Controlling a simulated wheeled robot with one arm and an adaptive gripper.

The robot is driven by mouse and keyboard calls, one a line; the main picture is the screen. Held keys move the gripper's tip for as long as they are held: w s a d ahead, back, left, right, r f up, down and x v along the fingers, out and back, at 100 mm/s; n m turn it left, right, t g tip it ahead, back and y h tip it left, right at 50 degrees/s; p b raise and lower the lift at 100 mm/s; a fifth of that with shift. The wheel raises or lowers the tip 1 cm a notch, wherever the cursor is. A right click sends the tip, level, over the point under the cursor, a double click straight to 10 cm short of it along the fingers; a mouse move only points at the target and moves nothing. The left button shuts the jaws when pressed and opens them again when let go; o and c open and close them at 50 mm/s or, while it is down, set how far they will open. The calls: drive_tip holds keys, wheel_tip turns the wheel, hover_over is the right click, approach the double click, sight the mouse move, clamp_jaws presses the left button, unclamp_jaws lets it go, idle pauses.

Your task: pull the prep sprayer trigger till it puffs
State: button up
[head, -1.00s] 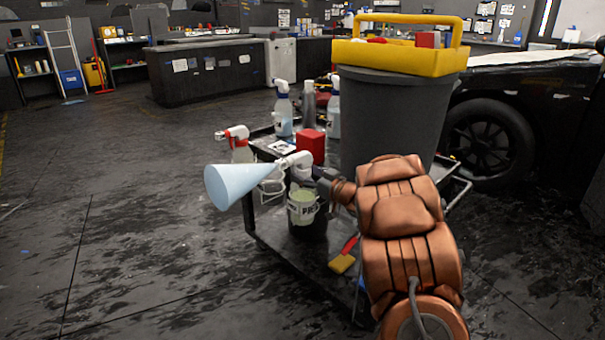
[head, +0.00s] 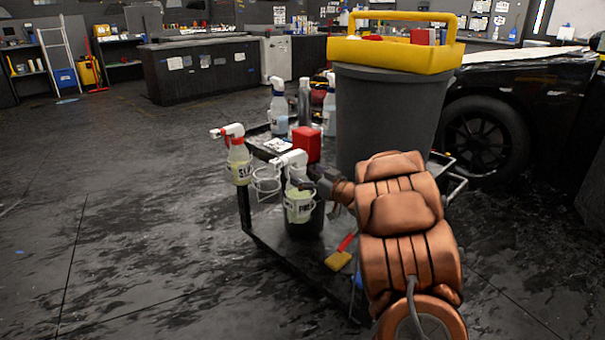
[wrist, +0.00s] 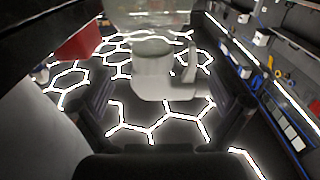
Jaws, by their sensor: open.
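The prep sprayer (head: 299,205) stands upright at the near left of the cart, a pale yellow-green bottle with a label and a white spray head. Its lower part is in a dark holder. My gripper (head: 316,187) is at its right side, just below the spray head. In the wrist view the white sprayer head (wrist: 160,72) lies between the two dark fingers of my gripper (wrist: 165,105), which are apart. No spray shows at the nozzle.
A second sprayer (head: 239,162) with a red and white head hangs at the cart's left edge, beside an empty wire ring (head: 266,181). A red box (head: 306,145) and more bottles stand behind. A grey bin (head: 385,115) with a yellow caddy (head: 395,50) stands right.

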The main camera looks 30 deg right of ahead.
drive_tip(key=v, duration=1)
wheel_tip(320, 180, up, 11)
drive_tip(key=w+d+m+g+h+p, duration=0.2)
drive_tip(key=h+p, duration=0.4)
drive_tip(key=p, duration=0.3)
drive_tip(key=s+a+r+m+g+h+p, duration=0.2)
drive_tip(key=s+r+g+h+p, duration=0.25)
drive_tip(key=r+p, duration=0.45)
drive_tip(key=s+a+r+g+y+p, duration=0.2)
drive_tip(key=s+a+p, duration=0.4)
drive_tip(key=s+a, duration=0.4)
drive_tip(key=s+a+r+n+g+y+p, duration=0.1)
drive_tip(key=s+a+r+g+p, duration=0.4)
drive_tip(key=s+a, duration=0.5)
drive_tip(key=s+a+r+g+y+p, duration=0.3)
drive_tip(key=s+a+g+p, duration=0.3)
drive_tip(key=s, duration=1)
drive_tip(key=a+r+p, duration=0.1)
drive_tip(key=a+p, duration=0.1)
drive_tip(key=a, duration=0.2)
drive_tip(key=shift+s, duration=0.25)
drive_tip(key=shift+a+r+y, duration=0.1)
drive_tip(key=shift+y, duration=0.15)
